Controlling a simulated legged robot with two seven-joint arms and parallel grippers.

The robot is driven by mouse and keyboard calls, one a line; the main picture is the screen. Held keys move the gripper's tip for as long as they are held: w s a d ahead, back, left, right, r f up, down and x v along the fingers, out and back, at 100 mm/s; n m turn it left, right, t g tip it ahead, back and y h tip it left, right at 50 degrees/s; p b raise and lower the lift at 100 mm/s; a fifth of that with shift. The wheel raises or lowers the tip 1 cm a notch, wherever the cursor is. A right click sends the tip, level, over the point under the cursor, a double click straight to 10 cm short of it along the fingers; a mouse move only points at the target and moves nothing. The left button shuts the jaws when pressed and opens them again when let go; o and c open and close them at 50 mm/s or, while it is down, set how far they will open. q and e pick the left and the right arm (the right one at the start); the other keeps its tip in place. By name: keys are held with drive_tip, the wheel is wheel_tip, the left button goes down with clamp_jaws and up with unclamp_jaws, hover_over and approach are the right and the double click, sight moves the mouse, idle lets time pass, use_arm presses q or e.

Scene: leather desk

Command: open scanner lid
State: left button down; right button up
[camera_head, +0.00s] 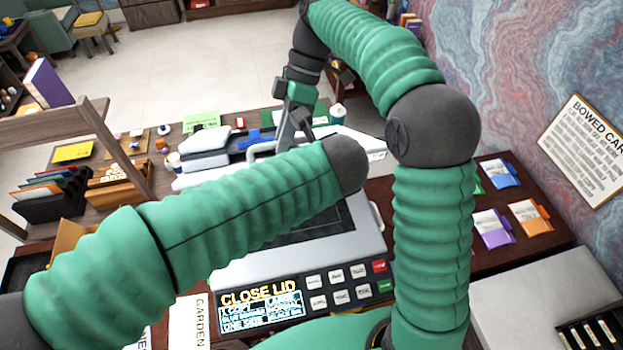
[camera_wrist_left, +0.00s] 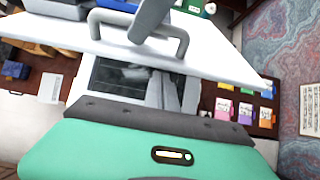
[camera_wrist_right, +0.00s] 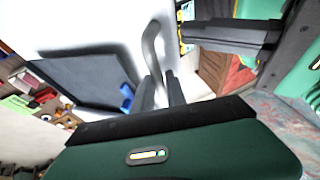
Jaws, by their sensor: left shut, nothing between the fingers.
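The scanner (camera_head: 285,262) has a dark glass bed that shows below its raised white lid (camera_head: 228,180). Its display (camera_head: 262,308) reads CLOSE LID. The lid, with its grey loop handle (camera_wrist_left: 182,42), crosses the left wrist view above the glass (camera_wrist_left: 115,75). My left gripper (camera_wrist_left: 175,85) is shut and empty, its fingers over the glass near the lid's edge; my arm hides it in the head view. My right gripper (camera_head: 298,128) is close to the handle. The handle (camera_wrist_right: 152,42) runs down to its fingers (camera_wrist_right: 160,92) in the right wrist view; whether they grip it is unclear.
A button panel (camera_head: 345,285) is beside the display. Colored cards (camera_head: 530,217) lie on the desk at the right. A wooden shelf (camera_head: 60,125) and a file holder (camera_head: 50,200) stand at the left. A grey box (camera_head: 530,290) sits at the lower right.

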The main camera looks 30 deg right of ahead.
drive_tip(key=o, duration=0.4)
drive_tip(key=shift+w+d+f, duration=0.1)
drive_tip(key=shift+w+f, duration=0.1)
use_arm(q)
drive_tip(key=shift+w+d+f, duration=0.1)
drive_tip(key=shift+w+d, duration=0.05)
drive_tip(key=shift+w, duration=0.4)
use_arm(e)
drive_tip(key=shift+w, duration=0.1)
